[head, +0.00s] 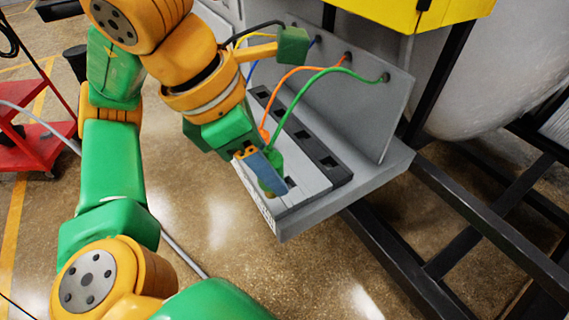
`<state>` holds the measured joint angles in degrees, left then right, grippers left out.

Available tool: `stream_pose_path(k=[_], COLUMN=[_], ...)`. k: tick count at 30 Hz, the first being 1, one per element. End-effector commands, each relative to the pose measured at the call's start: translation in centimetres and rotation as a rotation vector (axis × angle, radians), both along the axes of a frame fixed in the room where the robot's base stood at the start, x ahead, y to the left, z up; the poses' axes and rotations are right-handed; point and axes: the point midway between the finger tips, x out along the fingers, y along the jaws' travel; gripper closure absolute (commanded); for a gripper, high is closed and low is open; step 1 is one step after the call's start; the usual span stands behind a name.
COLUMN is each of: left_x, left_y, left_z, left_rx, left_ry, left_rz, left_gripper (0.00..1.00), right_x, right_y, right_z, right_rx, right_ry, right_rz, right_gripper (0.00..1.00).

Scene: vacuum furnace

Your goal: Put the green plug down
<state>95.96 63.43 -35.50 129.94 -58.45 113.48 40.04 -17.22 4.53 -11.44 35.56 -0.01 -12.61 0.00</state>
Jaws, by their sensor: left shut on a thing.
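The green plug (276,158) is at the end of a green cable (312,84) that runs from the upright grey panel. My left gripper (277,181) is shut on the plug, low over the front light-grey strip of the socket block (305,181). A blue-grey finger covers part of the plug. I cannot tell whether the plug touches the strip. My right gripper is not in view.
The grey shelf (340,200) carries the socket block and a dark strip with square holes (318,152). An orange cable (282,85) runs close by the plug. Black frame bars (480,225) stand right, a red cart (38,147) left.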

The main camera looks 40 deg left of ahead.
Motion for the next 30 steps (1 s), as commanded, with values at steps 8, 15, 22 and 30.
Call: stream_pose_path(k=[8,15,22,30], left_x=[6.5,8.2,8.3,8.3], left_y=[2.5,3.3,3.1,3.1], left_z=[-5.6,-9.3,-10.7,-11.2], left_rx=[0.000,0.003,0.000,0.000], left_ry=[0.005,0.003,-0.002,-0.001], left_rz=[0.006,0.004,0.003,0.002], left_gripper=[1.00,1.00,1.00,1.00], right_x=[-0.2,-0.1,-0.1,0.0], right_y=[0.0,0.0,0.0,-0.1], right_z=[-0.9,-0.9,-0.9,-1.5], right_rx=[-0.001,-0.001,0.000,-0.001], right_ry=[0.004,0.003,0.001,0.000], right_rz=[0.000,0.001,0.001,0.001], right_gripper=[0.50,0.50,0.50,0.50])
